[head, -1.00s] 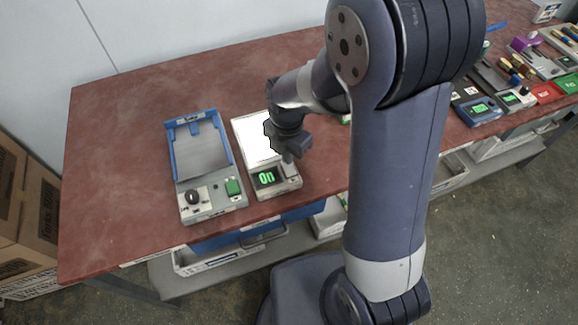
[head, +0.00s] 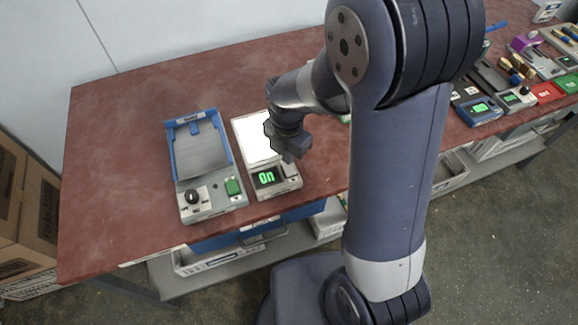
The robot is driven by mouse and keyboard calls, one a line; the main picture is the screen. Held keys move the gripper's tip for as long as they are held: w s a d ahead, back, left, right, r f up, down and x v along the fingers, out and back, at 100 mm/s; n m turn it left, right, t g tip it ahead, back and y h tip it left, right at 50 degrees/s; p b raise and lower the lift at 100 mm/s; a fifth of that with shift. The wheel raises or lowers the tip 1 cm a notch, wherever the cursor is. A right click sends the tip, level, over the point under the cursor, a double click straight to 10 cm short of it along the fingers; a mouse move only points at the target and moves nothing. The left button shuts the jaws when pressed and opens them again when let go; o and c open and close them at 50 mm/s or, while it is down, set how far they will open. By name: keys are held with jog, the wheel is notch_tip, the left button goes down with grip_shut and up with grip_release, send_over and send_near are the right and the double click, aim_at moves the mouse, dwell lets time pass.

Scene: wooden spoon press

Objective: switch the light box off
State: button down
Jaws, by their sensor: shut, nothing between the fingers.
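The light box (head: 253,146) is a small device with a glowing white panel on the red-brown bench. Its front display (head: 267,178) reads "On" in green. My gripper (head: 289,158) is shut and empty, over the right front part of the light box, beside the display. A light grey part (head: 291,170) of the box shows just below the fingertips. I cannot tell whether the fingertips touch the box. My gripper and wrist hide the right edge of the white panel.
More devices (head: 480,108) and tools crowd the right end. The bench (head: 110,170) is bare at far left.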

jog(key=shift+f+b, duration=0.65)
jog(key=shift+f, duration=0.2)
jog(key=shift+r, duration=0.2)
notch_tip(320, 180, up, 7)
jog(key=p, duration=0.5)
jog(key=shift+p, duration=0.35)
jog(key=shift+f, duration=0.1)
jog(key=shift+f, duration=0.2)
notch_tip(320, 180, down, 7)
jog(key=b, duration=0.5)
jog(key=shift+b, duration=0.4)
jog(key=shift+r, duration=0.25)
